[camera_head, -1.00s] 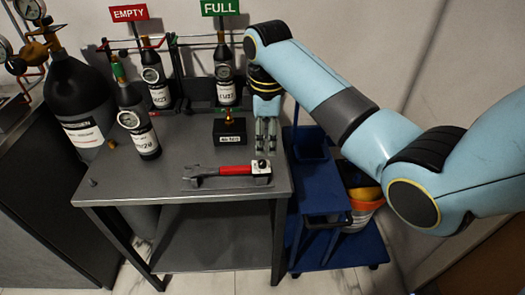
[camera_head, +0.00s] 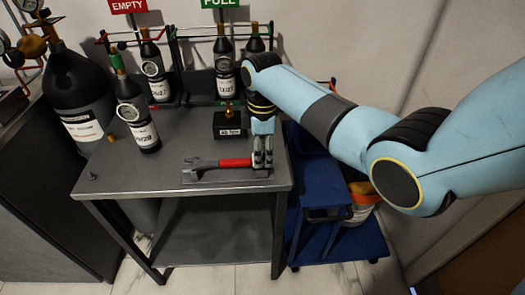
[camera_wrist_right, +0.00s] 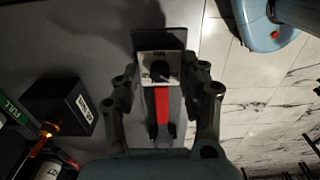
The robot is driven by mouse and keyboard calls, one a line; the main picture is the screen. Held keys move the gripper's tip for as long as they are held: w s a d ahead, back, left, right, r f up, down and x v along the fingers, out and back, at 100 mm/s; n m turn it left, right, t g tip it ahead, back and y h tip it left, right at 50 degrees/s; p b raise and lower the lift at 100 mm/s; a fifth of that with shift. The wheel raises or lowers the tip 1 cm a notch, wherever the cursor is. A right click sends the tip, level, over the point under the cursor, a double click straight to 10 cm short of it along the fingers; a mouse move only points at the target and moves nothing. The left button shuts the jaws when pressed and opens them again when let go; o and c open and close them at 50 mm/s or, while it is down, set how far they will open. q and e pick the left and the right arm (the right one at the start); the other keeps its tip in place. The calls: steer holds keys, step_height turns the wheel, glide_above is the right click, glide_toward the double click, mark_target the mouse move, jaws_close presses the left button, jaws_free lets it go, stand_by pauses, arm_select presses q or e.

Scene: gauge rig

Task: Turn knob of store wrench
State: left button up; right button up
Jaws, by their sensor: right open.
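The wrench (camera_head: 207,164) with a red handle (camera_head: 236,162) lies on a flat holder near the front right of the grey table. At the holder's right end is a white plate with a dark round knob, hidden behind my gripper in the head view. The knob (camera_wrist_right: 160,71) shows in the right wrist view. My right gripper (camera_head: 262,163) points down over this end. In the wrist view its open fingers (camera_wrist_right: 165,82) stand on either side of the knob, with nothing held between them. I cannot tell if they touch the knob. My left gripper is not in view.
A black box (camera_head: 227,124) with a brass fitting stands behind the wrench. A bottle with a gauge (camera_head: 143,128) stands at the left of the table (camera_head: 190,138), and racked bottles stand at the back. A blue cart (camera_head: 325,180) is right of the table edge.

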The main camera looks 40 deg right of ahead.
steer(key=shift+c, duration=0.4)
jaws_close()
